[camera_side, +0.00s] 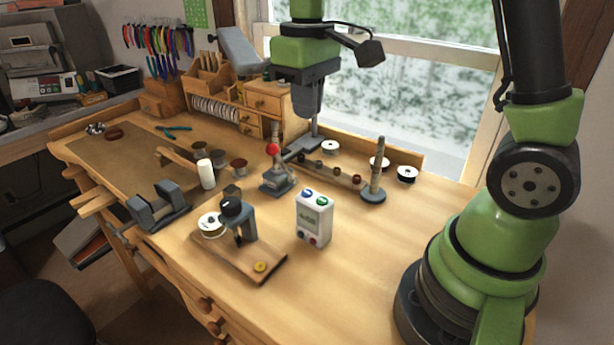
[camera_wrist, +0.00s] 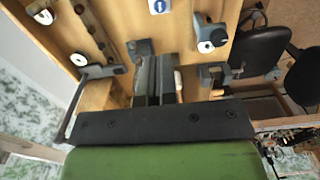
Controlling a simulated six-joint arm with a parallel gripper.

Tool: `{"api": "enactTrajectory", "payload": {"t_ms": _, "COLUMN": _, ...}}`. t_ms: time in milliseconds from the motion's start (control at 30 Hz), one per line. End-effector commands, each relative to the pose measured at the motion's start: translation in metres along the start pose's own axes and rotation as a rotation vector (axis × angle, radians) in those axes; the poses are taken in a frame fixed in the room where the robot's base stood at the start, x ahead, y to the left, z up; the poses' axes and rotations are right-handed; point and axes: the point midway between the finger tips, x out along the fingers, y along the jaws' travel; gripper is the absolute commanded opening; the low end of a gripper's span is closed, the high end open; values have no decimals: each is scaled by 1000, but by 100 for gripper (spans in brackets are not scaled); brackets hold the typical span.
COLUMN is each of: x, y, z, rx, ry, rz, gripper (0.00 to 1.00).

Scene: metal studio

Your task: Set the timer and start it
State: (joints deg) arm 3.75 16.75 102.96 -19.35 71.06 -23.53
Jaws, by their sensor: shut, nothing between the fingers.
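The timer (camera_side: 314,219) is a small white box standing upright on the bench. It has a blue button (camera_side: 307,193) and a green button (camera_side: 322,201) on top, a grey display on its front and two small knobs below it. The digits are too small to read. Part of its white top with a blue button (camera_wrist: 158,6) shows at the upper edge of the wrist view. My gripper (camera_side: 308,112) points down, shut and empty, high above the bench and behind the timer, apart from it. Its fingers (camera_wrist: 156,62) also show in the wrist view.
A wooden board with a grey device and white spool (camera_side: 209,223) lies left of the timer. A red-knobbed lever tool (camera_side: 275,177) stands behind it, and a post on a round base (camera_side: 374,180) behind right. The bench (camera_side: 380,250) right of the timer is clear.

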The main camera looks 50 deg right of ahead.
Motion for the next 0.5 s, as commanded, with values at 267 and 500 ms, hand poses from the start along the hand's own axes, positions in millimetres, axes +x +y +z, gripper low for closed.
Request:
{"api": "enactTrajectory", "payload": {"t_ms": 267, "x": 0, "y": 0, "z": 0, "rx": -1, "ry": -1, "rz": 0, "gripper": 0}}
{"api": "enactTrajectory", "payload": {"t_ms": 500, "x": 23, "y": 0, "z": 1, "rx": -1, "ry": -8, "rz": 0, "gripper": 0}}
